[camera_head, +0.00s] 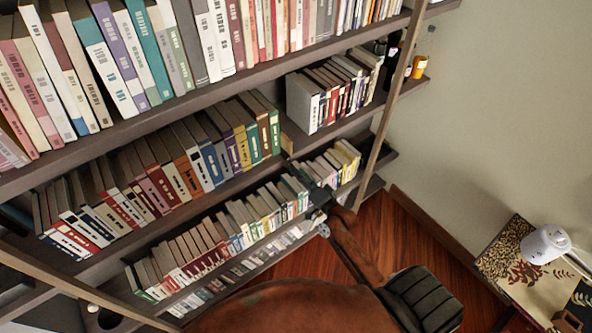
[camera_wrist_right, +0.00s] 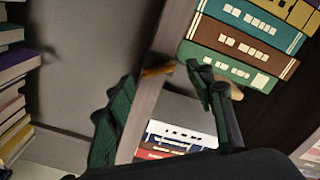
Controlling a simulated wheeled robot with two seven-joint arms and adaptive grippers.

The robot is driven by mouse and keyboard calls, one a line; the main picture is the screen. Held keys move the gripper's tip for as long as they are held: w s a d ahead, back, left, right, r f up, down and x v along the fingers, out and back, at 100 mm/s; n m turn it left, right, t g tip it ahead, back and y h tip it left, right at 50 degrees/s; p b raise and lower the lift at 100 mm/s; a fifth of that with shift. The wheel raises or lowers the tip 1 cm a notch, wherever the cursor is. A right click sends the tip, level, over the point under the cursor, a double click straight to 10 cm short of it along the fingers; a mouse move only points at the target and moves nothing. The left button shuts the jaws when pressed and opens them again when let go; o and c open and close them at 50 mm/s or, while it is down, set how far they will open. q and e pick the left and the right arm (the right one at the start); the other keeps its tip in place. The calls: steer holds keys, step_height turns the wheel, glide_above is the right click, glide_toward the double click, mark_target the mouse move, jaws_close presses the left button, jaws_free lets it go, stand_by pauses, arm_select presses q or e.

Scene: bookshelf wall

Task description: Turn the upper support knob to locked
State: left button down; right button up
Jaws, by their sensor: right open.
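A small orange-tan piece (camera_wrist_right: 158,70), which may be the support knob, sits across the edge of the shelf board (camera_wrist_right: 170,45) in the right wrist view. I cannot read its position, locked or not. A paler tan piece (camera_wrist_right: 237,90) shows partly behind one finger. In the head view a tan block (camera_head: 293,137) stands at a gap between books on the middle shelf. My right gripper (camera_wrist_right: 160,88) is open and empty, its dark green fingers on either side of the board. In the head view it (camera_head: 305,178) is in front of the shelves. My left gripper is out of view.
Rows of books (camera_head: 200,160) fill the shelves close around my right gripper. A slanted wooden rail (camera_head: 382,125) runs just right of it. A small table (camera_head: 525,270) with a white lamp (camera_head: 545,244) stands at lower right. Open wooden floor (camera_head: 395,235) lies between.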

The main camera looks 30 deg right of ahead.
steer(key=s, duration=1)
steer(key=shift+s+d, duration=0.15)
steer(key=shift+d, duration=0.25)
steer(key=s+d+f+n+g+h+b, duration=0.15)
steer(key=s+f+g+b, duration=0.35)
steer(key=f, duration=1.6)
steer(key=s+f+n+g+b, duration=0.1)
steer(key=s+f+n+g, duration=0.4)
steer(key=f, duration=1.5)
steer(key=s+a+f+n+g+b, duration=0.2)
steer(key=s+a+f+g, duration=0.1)
steer(key=s+f, duration=1.1)
steer(key=s+a+f+n+g+b, duration=0.3)
steer(key=s+f, duration=1)
steer(key=s, duration=0.7)
steer(key=shift+s+a+f+g, duration=0.4)
steer(key=shift+g, duration=0.1)
